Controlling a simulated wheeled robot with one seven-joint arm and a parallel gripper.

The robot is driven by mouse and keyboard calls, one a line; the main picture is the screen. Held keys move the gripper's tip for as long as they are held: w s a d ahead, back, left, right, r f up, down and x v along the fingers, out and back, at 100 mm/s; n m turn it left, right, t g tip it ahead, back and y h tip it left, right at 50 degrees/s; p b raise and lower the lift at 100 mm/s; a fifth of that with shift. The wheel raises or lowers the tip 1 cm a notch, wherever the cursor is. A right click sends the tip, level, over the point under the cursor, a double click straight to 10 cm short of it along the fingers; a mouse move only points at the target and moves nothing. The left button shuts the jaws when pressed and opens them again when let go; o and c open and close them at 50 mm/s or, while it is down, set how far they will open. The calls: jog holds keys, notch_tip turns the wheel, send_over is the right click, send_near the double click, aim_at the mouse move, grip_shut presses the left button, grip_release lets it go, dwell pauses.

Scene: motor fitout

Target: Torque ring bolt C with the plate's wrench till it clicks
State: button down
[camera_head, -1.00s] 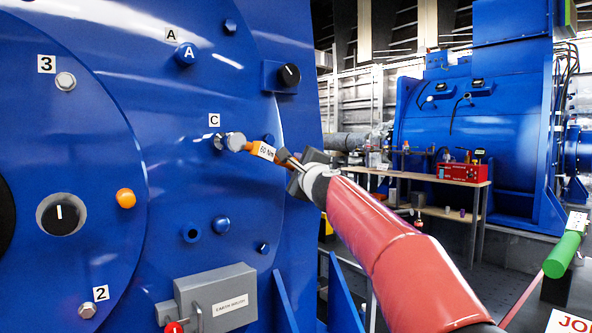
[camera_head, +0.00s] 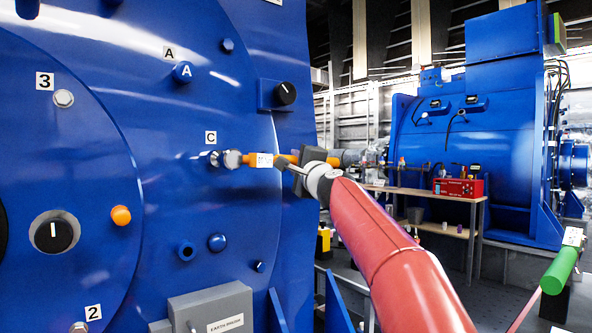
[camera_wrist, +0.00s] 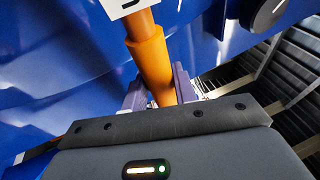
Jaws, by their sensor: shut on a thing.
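The orange-handled wrench (camera_head: 249,160) is in front of the blue motor face, with its round grey head (camera_head: 232,159) at ring bolt C (camera_head: 215,158), just below the "C" label (camera_head: 211,137). The head looks to be on or against the bolt; the exact seating is hidden. The handle runs about level to the right and carries a white tag. My gripper (camera_head: 301,160) is shut on the handle's far end. In the wrist view the orange grip (camera_wrist: 153,65) passes between the two fingers (camera_wrist: 158,90).
A black knob (camera_head: 285,93) on a blue block juts out above the wrench. Blue bolt A (camera_head: 183,72) is higher up. A grey earthing box (camera_head: 212,312) is below. A workbench (camera_head: 430,194) with a red case (camera_head: 458,187) stands behind at right.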

jog(key=shift+s+r+n+y, duration=0.1)
jog(key=shift+r+n+y, duration=0.5)
jog(key=shift+r+n, duration=1.2)
jog(key=shift+m, duration=0.3)
jog(key=shift+f+m+h, duration=0.4)
jog(key=shift+f+m, duration=0.55)
jog(key=shift+m, duration=0.05)
jog(key=shift+f, duration=0.2)
jog(key=shift+f+m, duration=0.4)
jog(key=s+d+b, duration=0.4)
jog(key=s, duration=0.1)
jog(key=shift+s, duration=0.35)
